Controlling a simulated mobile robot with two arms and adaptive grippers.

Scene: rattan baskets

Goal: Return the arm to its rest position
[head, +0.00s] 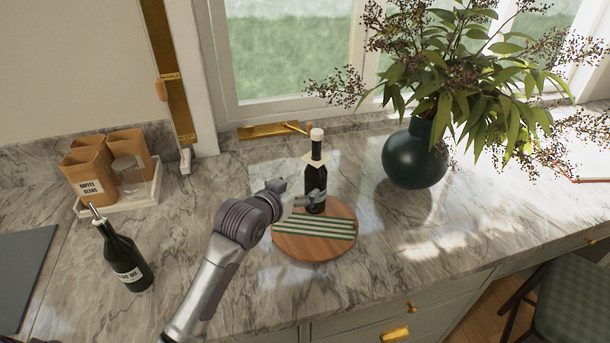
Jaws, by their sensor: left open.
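My left arm comes in from the bottom left, and my left gripper (309,197) is open. It is beside the lower part of a dark bottle (315,177) with a white cap and a pale collar. The bottle stands upright at the back of a round wooden board (314,246). I cannot tell whether the fingers touch the bottle. A green and white striped cloth (315,229) lies on the board. My right gripper is not in view.
A dark oil bottle (124,258) stands at the left. Canisters (91,187) and a glass jar (128,173) sit on a white tray (148,198). A dark round vase (414,158) with a leafy plant stands to the right. The marble counter (430,235) is clear at right front.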

